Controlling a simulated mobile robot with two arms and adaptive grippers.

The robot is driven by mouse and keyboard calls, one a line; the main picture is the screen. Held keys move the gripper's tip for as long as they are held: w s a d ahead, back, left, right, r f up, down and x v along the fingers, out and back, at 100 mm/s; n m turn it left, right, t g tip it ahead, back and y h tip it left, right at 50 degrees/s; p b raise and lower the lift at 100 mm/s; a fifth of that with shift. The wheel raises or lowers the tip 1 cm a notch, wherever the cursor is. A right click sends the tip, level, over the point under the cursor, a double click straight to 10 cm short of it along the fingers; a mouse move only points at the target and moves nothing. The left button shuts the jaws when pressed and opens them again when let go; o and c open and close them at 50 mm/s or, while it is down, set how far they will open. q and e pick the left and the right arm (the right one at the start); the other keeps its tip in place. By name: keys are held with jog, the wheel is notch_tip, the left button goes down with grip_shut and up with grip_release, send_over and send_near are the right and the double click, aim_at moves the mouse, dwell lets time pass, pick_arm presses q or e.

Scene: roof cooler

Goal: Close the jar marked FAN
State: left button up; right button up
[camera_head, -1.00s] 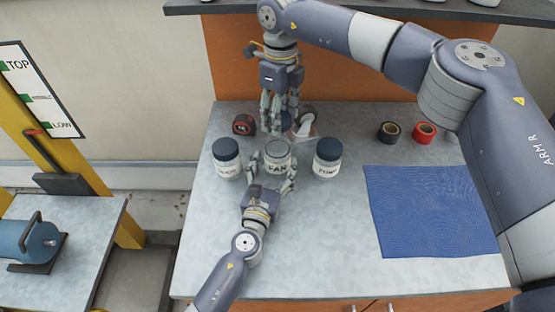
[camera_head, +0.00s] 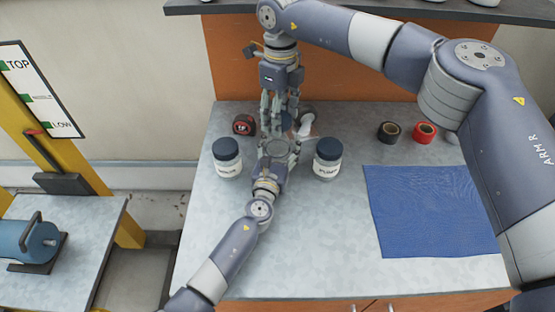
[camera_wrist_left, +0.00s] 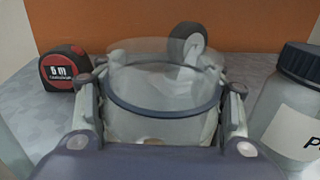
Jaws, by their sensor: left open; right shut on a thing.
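The middle jar (camera_head: 278,148) is clear and uncapped, standing between two capped jars. Its FAN label read in the earlier head view; my left arm now hides it. My left gripper (camera_head: 276,158) is low on the near side, open, with a finger on each side of this jar. In the left wrist view the jar's dark ring and clear wall (camera_wrist_left: 160,125) stand between the fingers; contact cannot be told. My right gripper (camera_head: 284,112) points down just behind the jar, shut on a dark blue thing (camera_head: 287,120) that looks like a lid, mostly hidden by the fingers.
Capped jars stand close at left (camera_head: 227,158) and right (camera_head: 327,158). A tape measure (camera_head: 243,125) and a white object (camera_head: 306,125) lie behind. Black (camera_head: 388,132) and red (camera_head: 425,133) rolls and a blue mat (camera_head: 430,210) are to the right. The bench front is clear.

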pick_arm(q)
jog(key=c, duration=1)
grip_shut()
